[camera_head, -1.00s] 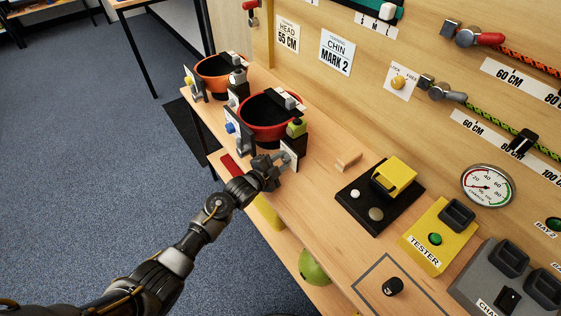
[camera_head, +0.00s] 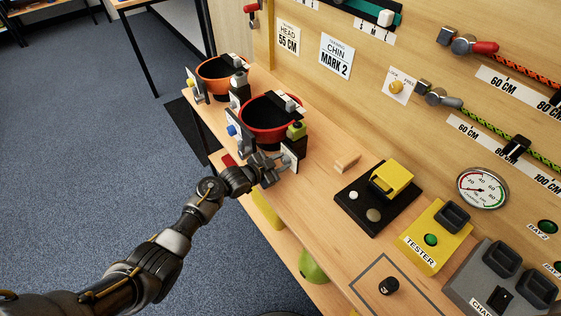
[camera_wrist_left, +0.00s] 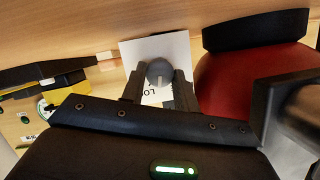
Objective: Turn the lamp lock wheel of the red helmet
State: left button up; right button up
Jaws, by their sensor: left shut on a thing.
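The red helmet (camera_head: 268,134) sits upside down on its stand on the wooden bench in the head view. Its red shell (camera_wrist_left: 252,82) fills the right of the left wrist view. A white plate (camera_head: 291,155) stands at the helmet's near side. In the left wrist view a round grey lock wheel (camera_wrist_left: 160,72) sits in front of this plate. My left gripper (camera_head: 279,163) is at the plate in the head view. Its fingers (camera_wrist_left: 158,86) are shut on the lock wheel, one on each side. The fingers partly hide the plate's lettering. My right gripper is not in view.
An orange helmet (camera_head: 215,76) stands farther back. A small wood block (camera_head: 347,162), a black pad with a yellow device (camera_head: 391,180) and a yellow tester (camera_head: 436,237) are on the bench to the right. A blue knob (camera_head: 231,130) is at the red helmet's left side.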

pick_arm(q)
jog(key=shift+n, duration=0.3)
dwell(0.4)
jog(key=o, duration=1)
jog(key=shift+a, duration=0.15)
jog(key=v, duration=1)
jog(key=shift+s+a+r, duration=0.15)
jog(key=shift+a, duration=0.15)
